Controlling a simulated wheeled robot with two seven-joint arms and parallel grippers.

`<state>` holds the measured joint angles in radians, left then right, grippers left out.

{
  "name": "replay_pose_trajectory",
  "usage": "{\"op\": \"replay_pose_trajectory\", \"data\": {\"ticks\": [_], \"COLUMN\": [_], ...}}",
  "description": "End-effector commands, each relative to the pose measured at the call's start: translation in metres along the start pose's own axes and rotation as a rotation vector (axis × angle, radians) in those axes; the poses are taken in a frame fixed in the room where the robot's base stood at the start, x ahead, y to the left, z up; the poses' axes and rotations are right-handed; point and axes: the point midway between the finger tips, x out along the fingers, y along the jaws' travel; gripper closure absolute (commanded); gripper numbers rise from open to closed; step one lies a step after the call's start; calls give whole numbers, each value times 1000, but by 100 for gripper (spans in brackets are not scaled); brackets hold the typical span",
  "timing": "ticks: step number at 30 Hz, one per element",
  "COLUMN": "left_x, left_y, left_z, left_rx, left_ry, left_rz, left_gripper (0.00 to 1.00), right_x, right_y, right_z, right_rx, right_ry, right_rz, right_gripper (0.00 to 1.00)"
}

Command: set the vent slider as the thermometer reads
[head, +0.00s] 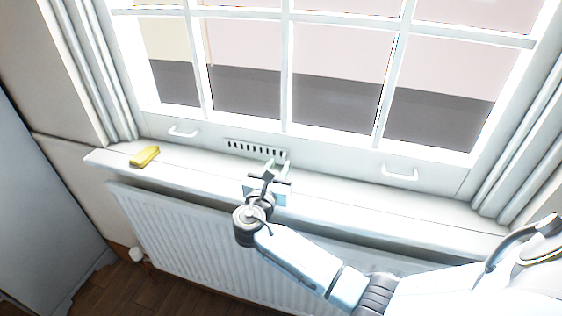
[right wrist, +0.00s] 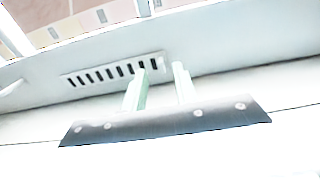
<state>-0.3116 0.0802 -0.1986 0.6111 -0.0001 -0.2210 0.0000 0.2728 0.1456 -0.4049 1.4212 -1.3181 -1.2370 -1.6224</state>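The vent (head: 255,150) is a pale slotted plate low on the window frame, just above the sill. In the right wrist view the vent (right wrist: 115,70) shows a row of dark slots. I cannot make out its slider tab clearly; the fingers cover part of the vent's right end. My right gripper (head: 277,163) is at the right end of the vent. In the right wrist view its two fingers (right wrist: 159,72) stand apart with nothing clearly between them. I see no thermometer that I can read. My left gripper is not in view.
A yellow block (head: 145,156) lies on the left part of the white sill (head: 335,195). White handles (head: 183,132) and (head: 400,173) stick out from the lower window frame. A ribbed radiator (head: 190,235) is under the sill. Curtains hang at both sides.

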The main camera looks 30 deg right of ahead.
Motion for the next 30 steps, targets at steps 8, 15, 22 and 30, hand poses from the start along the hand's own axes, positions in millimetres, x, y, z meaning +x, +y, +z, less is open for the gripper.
{"op": "replay_pose_trajectory", "data": {"ticks": [8, 15, 22, 30], "left_x": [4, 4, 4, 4], "left_y": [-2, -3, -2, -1], "left_z": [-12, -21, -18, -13], "left_rx": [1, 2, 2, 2], "left_ry": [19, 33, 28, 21], "left_rz": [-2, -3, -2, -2], "left_gripper": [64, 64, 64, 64], "right_x": [32, 36, 35, 35], "right_y": [0, 0, 0, 0], "right_z": [-1, -1, -1, -1], "right_rx": [-1, 0, 0, 0], "right_ry": [1, 2, 2, 2], "right_rz": [0, 1, 0, 0], "right_gripper": [71, 71, 88, 100]}}
